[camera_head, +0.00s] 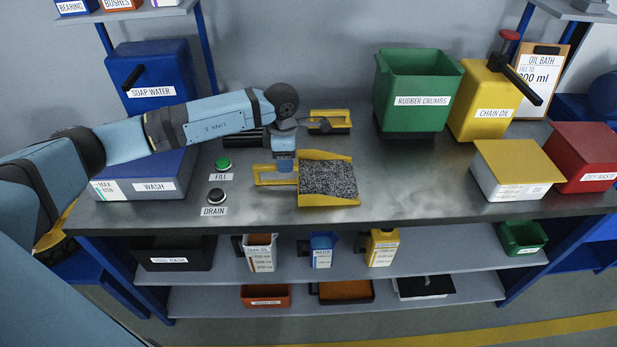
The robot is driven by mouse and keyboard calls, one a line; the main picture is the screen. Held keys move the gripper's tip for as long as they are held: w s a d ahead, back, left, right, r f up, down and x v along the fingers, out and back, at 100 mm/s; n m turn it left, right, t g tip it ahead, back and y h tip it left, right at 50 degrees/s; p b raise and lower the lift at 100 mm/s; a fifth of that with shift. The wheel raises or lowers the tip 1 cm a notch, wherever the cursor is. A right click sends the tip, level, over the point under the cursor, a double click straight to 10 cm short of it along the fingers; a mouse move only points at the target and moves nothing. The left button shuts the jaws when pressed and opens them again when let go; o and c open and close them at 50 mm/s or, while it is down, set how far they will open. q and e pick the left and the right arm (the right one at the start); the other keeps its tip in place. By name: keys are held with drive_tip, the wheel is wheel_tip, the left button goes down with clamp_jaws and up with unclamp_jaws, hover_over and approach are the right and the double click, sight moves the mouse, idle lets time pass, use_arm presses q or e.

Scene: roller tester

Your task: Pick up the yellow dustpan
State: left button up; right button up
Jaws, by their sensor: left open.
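The yellow dustpan (316,155) lies on the metal worktop near its middle. Its pan is filled with grey speckled crumbs (328,180), and its looped handle (268,182) points left. My left arm reaches in from the left, and my left gripper (284,164) points down over the dustpan's handle, close to where it meets the pan. The gripper is open. The fingertips overlap the handle in the picture, so I cannot tell whether they touch it. My right gripper is not in view.
A yellow and black tool (328,120) lies behind the dustpan. The green rubber crumbs bin (420,88) and yellow chain oil container (482,105) stand at back right. A wash tank (150,175) and fill (223,164) and drain (216,195) buttons are left.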

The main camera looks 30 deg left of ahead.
sight(287, 181)
use_arm(q)
drive_tip(key=f, duration=0.6)
drive_tip(key=shift+w+a+f, duration=0.15)
drive_tip(key=shift+w+f, duration=0.1)
drive_tip(key=shift+w, duration=0.05)
clamp_jaws()
